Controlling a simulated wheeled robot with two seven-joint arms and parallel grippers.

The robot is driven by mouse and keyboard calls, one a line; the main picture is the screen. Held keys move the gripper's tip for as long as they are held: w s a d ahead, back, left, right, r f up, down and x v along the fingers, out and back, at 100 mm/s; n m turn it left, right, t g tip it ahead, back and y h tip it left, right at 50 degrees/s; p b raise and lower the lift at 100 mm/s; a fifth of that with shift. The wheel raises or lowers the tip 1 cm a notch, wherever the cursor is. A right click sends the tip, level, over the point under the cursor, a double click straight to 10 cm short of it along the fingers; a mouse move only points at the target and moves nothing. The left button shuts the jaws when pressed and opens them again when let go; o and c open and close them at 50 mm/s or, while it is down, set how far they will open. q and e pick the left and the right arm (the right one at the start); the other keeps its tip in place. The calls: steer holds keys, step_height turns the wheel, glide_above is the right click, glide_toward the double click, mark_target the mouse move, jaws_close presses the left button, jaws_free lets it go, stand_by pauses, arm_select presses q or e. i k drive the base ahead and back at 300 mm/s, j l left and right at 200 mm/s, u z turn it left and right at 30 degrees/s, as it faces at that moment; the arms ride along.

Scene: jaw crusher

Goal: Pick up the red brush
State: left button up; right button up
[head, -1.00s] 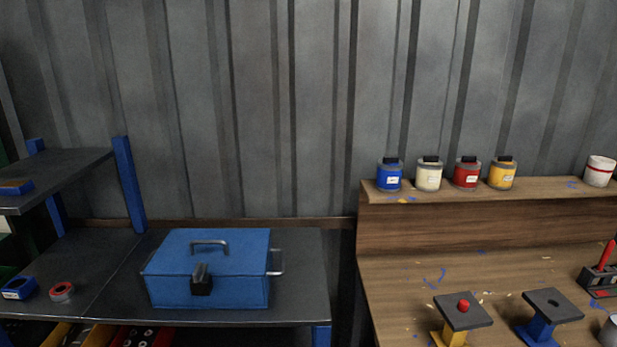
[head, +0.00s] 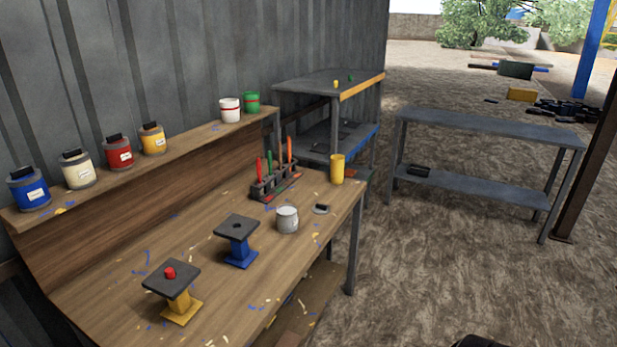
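A dark brush holder (head: 273,187) stands near the back of the wooden workbench (head: 215,205), toward its far end. Several upright handles stick out of it. The red brush (head: 259,170) is at the holder's left, its handle pointing up. A green handle (head: 270,161) is just to its right, and an orange-red handle (head: 289,151) is at the right end. The lower ends of the brushes are hidden in the holder. Neither of my grippers is in view.
A grey can (head: 287,220) and a yellow cup (head: 337,169) stand near the holder. A blue stand (head: 237,250) and a yellow stand (head: 179,305) are nearer. Paint jars line the raised shelf. Open ground lies right of the bench.

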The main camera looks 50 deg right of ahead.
mark_target(258, 165)
steer(key=z, duration=1.2)
